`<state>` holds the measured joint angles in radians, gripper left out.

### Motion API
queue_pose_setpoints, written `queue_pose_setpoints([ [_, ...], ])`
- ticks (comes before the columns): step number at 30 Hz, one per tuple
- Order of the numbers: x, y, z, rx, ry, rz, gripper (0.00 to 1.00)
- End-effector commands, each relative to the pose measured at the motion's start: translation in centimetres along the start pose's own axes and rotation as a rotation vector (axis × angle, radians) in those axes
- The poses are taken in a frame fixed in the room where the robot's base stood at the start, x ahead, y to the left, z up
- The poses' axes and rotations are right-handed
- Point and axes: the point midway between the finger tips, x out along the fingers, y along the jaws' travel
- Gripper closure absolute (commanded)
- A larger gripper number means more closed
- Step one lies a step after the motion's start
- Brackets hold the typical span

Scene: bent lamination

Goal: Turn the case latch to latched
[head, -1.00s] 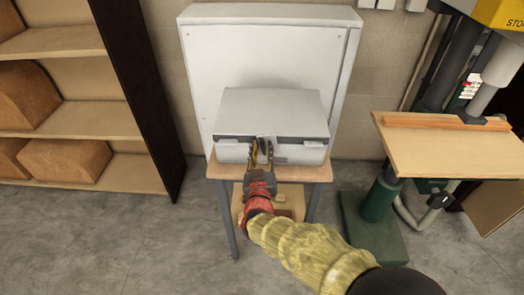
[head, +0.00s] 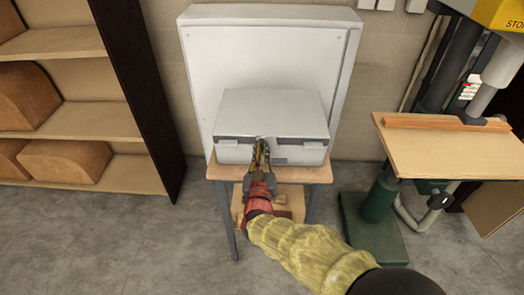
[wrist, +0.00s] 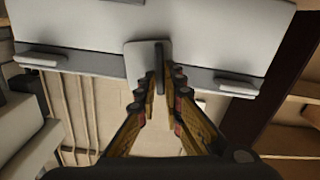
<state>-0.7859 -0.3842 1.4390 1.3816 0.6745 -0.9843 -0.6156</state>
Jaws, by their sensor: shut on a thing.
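A light grey case (head: 272,112) with a dark band along its front stands closed on a small table (head: 218,170). Its latch (wrist: 159,54) has a thin dark upright tab beside a pale plate at the front middle, seen in the wrist view. My gripper (head: 261,146) reaches the case front, and its fingers (wrist: 160,82) are shut on the latch tab. In the head view the fingers hide most of the latch.
A large pale cabinet (head: 268,50) stands behind the case. Shelves (head: 85,120) with brown blocks are at the left. A drill press with a wooden board (head: 455,150) stands at the right. The floor (head: 120,240) in front is clear.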

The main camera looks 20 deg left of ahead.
Motion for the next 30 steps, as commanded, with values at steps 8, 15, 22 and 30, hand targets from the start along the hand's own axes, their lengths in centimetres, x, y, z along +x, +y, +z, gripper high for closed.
queue_pose_setpoints([
  [8,0.0,-0.1,0.2,-0.082,-0.002,-0.001,1.0],
  [15,0.0,-0.2,0.6,-0.261,-0.004,-0.002,1.0],
  [22,0.0,-0.2,1.2,-0.478,-0.003,-0.002,1.0],
  [30,0.0,-0.1,1.9,-0.736,-0.003,-0.003,1.0],
])
